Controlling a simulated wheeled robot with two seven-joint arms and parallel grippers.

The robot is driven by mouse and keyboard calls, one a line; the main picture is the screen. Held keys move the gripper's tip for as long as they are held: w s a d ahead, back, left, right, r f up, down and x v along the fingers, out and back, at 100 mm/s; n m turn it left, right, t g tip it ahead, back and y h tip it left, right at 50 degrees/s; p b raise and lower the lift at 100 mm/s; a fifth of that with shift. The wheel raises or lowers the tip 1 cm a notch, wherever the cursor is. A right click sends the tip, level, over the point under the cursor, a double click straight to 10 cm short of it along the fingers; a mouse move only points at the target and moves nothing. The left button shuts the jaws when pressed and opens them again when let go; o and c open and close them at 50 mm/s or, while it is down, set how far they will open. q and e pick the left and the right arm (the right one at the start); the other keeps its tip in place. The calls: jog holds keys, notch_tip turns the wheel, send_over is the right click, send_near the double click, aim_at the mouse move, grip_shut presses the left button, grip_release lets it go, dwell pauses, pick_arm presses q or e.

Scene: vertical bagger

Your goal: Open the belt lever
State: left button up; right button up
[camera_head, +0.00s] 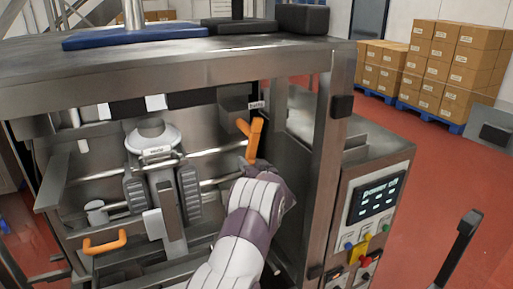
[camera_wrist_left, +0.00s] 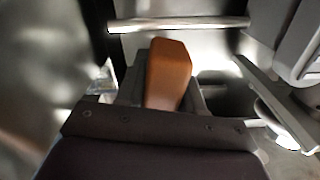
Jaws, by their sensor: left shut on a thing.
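The belt lever (camera_head: 255,132) is an orange handle inside the open machine, below a small grey box with a label. It stands steeply up, with a short branch to the upper left. My left gripper (camera_head: 256,162) reaches it from below and is shut on its lower part. In the left wrist view the orange lever (camera_wrist_left: 168,75) stands up between the fingers of the gripper (camera_wrist_left: 165,100). The gripper and wrist hide the lever's lower end. My right gripper is not in view.
A steel frame post (camera_head: 327,165) stands just right of my left arm. Metal rods (camera_head: 220,180) run across the machine behind the gripper. A forming tube with black belts (camera_head: 188,192) and another orange handle (camera_head: 104,243) lie to the left. A control panel (camera_head: 376,203) is at the right.

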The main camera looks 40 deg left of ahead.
pick_arm(q)
jog(key=shift+s+a+r+m+p, duration=0.25)
jog(key=shift+s+r+m+p, duration=0.35)
jog(key=shift+p, duration=0.55)
jog(key=shift+s+a+m+p, duration=0.25)
jog(key=shift+m+p, duration=0.1)
jog(key=shift+m, duration=0.35)
jog(key=shift+s+a+r+m+p, duration=0.2)
jog(key=shift+s+r+m+p, duration=0.4)
jog(key=shift+p, duration=0.6)
jog(key=shift+s+a+f+m+p, duration=0.15)
jog(key=shift+m+p, duration=0.2)
jog(key=shift+m, duration=0.25)
jog(key=s+r+m+p, duration=0.1)
jog(key=m+p, duration=0.1)
jog(key=s+a+r+m+p, duration=0.1)
jog(key=m+p, duration=0.1)
jog(key=p, duration=0.1)
jog(key=shift+r+m, duration=0.15)
jog(key=shift+m, duration=0.15)
jog(key=o, duration=1.2)
jog(key=shift+s, duration=0.1)
jog(key=shift+c, duration=0.2)
